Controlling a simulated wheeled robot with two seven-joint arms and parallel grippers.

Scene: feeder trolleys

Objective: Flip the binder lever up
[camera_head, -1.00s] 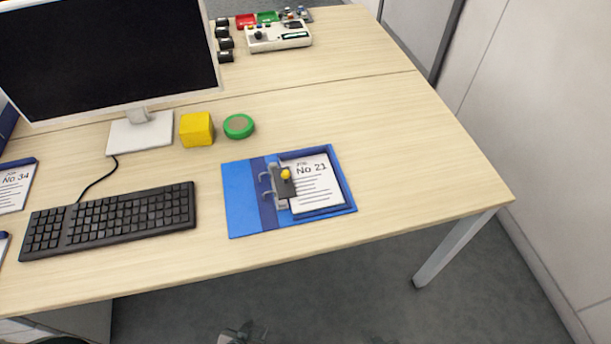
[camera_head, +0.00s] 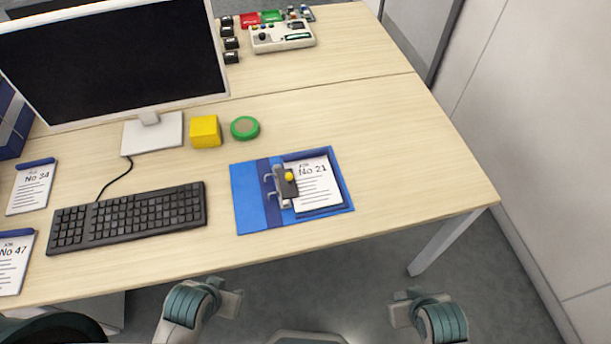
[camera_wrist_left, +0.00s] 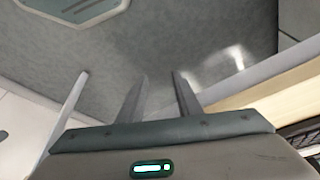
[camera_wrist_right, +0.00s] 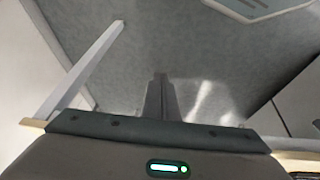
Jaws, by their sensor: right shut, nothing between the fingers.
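The blue binder (camera_head: 249,203) lies open on the desk, with a sheet marked No 21 (camera_head: 318,185) on its right side. Its metal clip with two rings (camera_head: 269,187) runs along the spine. The binder lever (camera_head: 289,177) has a yellow knob and sits over a dark plate beside the rings; its exact tilt is hard to tell from above. My left gripper (camera_head: 230,302) is in front of the desk, below the binder in the picture, and its fingers are apart and empty in the left wrist view (camera_wrist_left: 160,90). My right gripper (camera_head: 402,308) is also off the desk's front edge, shut and empty.
A keyboard (camera_head: 130,217), monitor (camera_head: 110,65), yellow block (camera_head: 205,131) and green round object (camera_head: 245,128) are left of or behind the binder. Two clipped sheets, No 34 (camera_head: 31,189) and No 47 (camera_head: 12,265), lie at the far left. The desk right of the binder is clear.

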